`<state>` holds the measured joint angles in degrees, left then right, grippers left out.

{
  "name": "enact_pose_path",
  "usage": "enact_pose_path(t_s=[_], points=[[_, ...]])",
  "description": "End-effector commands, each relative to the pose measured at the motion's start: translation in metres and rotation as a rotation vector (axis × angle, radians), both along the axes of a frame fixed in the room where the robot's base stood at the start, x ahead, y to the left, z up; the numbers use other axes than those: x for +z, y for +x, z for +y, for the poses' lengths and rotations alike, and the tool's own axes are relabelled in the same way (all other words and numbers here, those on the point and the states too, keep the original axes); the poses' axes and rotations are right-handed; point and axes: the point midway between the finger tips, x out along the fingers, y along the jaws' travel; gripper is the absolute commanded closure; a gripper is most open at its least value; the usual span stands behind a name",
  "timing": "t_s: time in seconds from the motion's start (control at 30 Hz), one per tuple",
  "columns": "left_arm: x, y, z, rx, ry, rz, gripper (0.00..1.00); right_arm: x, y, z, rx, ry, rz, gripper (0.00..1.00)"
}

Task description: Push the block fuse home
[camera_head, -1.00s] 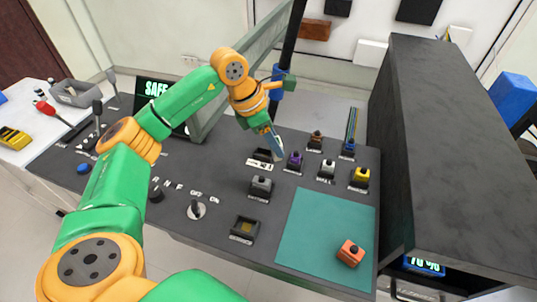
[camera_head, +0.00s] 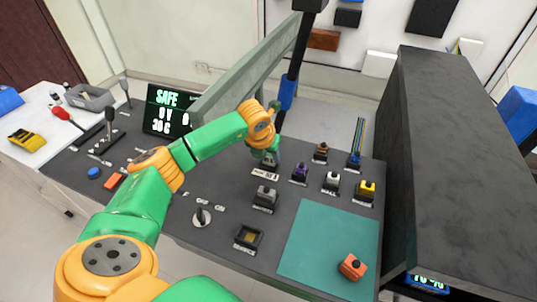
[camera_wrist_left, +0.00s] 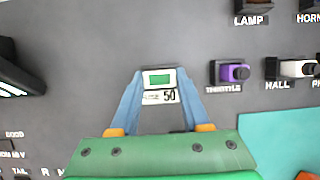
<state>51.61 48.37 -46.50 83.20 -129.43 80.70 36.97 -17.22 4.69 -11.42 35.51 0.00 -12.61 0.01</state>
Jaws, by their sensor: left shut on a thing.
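The block fuse (camera_wrist_left: 159,79) is a pale block with a green window, seen from above in the left wrist view. My left gripper (camera_wrist_left: 160,76) is shut on it, with one blue finger against each side. A white label reading 50 (camera_wrist_left: 160,97) lies just in front of it on the dark panel. In the head view my left gripper (camera_head: 268,160) is low over the panel, behind that label. The gripper and arm mostly hide the fuse and its seat there, so I cannot tell how deep the fuse sits. My right gripper is in neither view.
A throttle plug (camera_head: 300,173) with a purple body stands right of the gripper, and a grey plug (camera_head: 265,198) stands in front. An orange block (camera_head: 352,267) lies on the teal mat (camera_head: 315,240). The display (camera_head: 166,110) reads SAFE. A tall dark cabinet (camera_head: 440,170) bounds the right.

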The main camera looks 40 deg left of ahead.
Motion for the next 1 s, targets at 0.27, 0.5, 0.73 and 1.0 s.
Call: enact_pose_path(t_s=[0.27, 0.5, 0.73, 1.0], points=[[-0.002, 0.0, 0.0, -0.001, -0.001, 0.0, 0.38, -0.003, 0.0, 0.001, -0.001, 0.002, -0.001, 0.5], [-0.002, 0.0, 0.0, -0.001, -0.001, 0.001, 0.24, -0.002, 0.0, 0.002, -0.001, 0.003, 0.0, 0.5], [0.01, -0.003, -0.001, -0.003, -0.001, -0.002, 0.24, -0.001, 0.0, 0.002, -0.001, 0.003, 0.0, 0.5], [0.075, -0.028, -0.007, -0.003, 0.0, -0.006, 0.24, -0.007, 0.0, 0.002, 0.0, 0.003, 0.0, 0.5]])
